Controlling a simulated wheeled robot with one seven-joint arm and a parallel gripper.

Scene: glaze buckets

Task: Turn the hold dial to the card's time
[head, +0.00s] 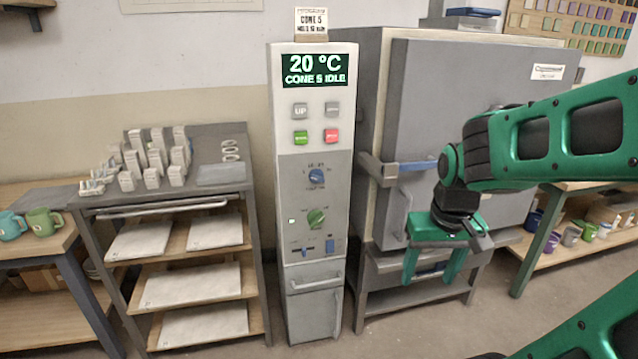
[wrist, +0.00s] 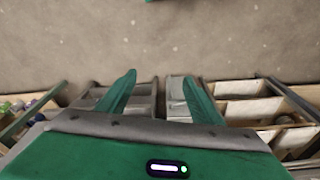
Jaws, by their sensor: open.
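The control column (head: 312,262) stands left of the kiln. Its screen (head: 315,70) reads 20 °C, CONE 5 IDLE. Below several buttons are a blue dial (head: 316,176) and a green dial (head: 316,217). Their labels and pointer settings are too small to read, so I cannot tell which is the hold dial. The card (head: 311,20) on top of the column reads CONE 5, with a smaller line I cannot read surely. My gripper (head: 430,276) is open and empty, pointing down in front of the kiln, right of both dials. Its fingers also show in the wrist view (wrist: 159,80).
The grey kiln (head: 440,90) has a door handle (head: 402,215) and a blue-handled latch (head: 415,167) beside my arm. A rack (head: 255,290) with pale shelves stands left of the column. Open floor lies in front.

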